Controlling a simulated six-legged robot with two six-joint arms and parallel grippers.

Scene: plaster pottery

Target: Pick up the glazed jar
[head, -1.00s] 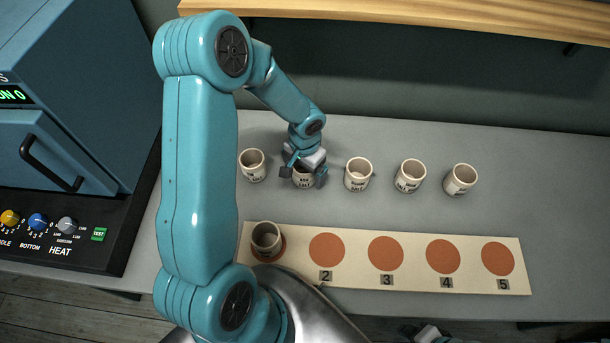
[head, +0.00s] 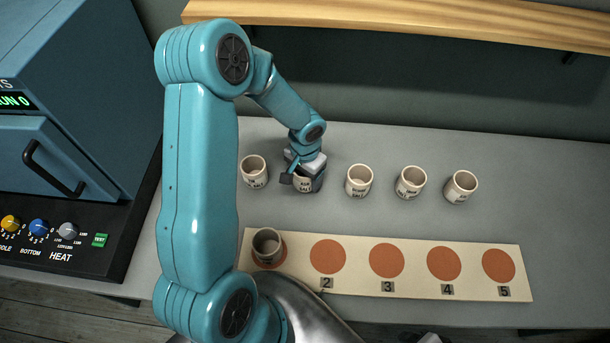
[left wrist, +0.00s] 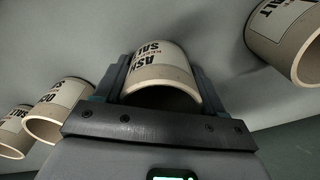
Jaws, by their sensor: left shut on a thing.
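A cream jar (head: 303,184) labelled ASH SALT stands in the back row on the grey table, second from the left. My left gripper (head: 304,179) reaches down over it from behind the arm and is shut on it. In the left wrist view the same jar (left wrist: 158,68) sits between the two dark fingers (left wrist: 157,86), its open mouth toward the palm. The gripper hides part of the jar in the head view. I cannot tell whether it has left the table. A small piece of my right arm shows at the bottom edge; its jaws are not visible.
Similar jars stand close by: one at left (head: 254,171), and others at right (head: 359,181), (head: 411,182) and (head: 461,187). Another jar (head: 267,245) stands on the first spot of the numbered board (head: 360,286); spots 2 to 5 are bare. A blue kiln (head: 70,130) is at left; a wooden shelf (head: 430,22) is overhead.

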